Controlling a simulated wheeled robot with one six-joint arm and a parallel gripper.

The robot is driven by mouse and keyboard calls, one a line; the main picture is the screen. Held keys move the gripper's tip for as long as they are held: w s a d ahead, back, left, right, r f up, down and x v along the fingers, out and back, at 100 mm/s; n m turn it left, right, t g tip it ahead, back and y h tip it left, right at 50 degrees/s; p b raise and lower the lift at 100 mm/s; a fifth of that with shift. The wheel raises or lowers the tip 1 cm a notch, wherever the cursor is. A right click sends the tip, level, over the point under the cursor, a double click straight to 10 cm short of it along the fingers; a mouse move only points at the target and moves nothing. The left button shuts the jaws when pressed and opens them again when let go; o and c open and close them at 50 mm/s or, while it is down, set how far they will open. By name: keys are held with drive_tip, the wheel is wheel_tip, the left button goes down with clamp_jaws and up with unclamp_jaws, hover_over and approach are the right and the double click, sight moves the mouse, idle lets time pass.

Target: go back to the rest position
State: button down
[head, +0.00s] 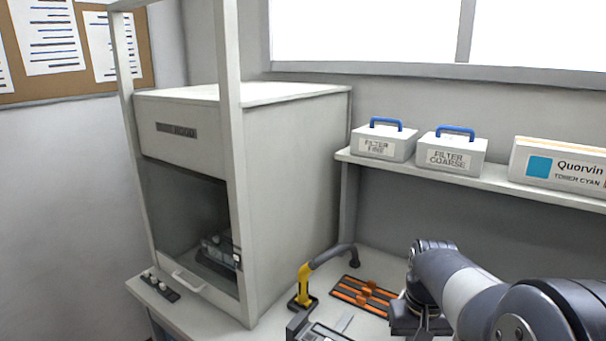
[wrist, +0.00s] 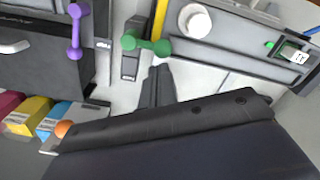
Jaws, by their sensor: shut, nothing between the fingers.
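My gripper (head: 424,326) is at the lower right of the head view, over the bench, with its fingertips partly cut off by the frame edge. In the wrist view my gripper's dark fingers (wrist: 158,84) lie together, with nothing between them. They point toward a green double-knobbed handle (wrist: 146,45), and I cannot tell whether they touch it. My arm comes in from the right in the head view.
A large grey cabinet (head: 291,190) with an open front stands left, a dark unit (head: 222,250) inside. A yellow-handled hose (head: 304,285) and an orange-black rack (head: 366,296) are on the bench. Filter boxes (head: 451,153) and a toner box (head: 560,165) stand on the shelf.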

wheel_tip(320, 180, up, 7)
drive_tip(key=p, duration=0.6)
wheel_tip(320, 180, down, 8)
drive_tip(key=b, duration=0.7)
drive_tip(key=shift+a+r, duration=0.1)
drive_tip(key=d, duration=0.3)
drive_tip(key=shift+d+r+b, duration=0.25)
drive_tip(key=shift+r+b, duration=0.05)
drive_tip(key=shift+r, duration=0.05)
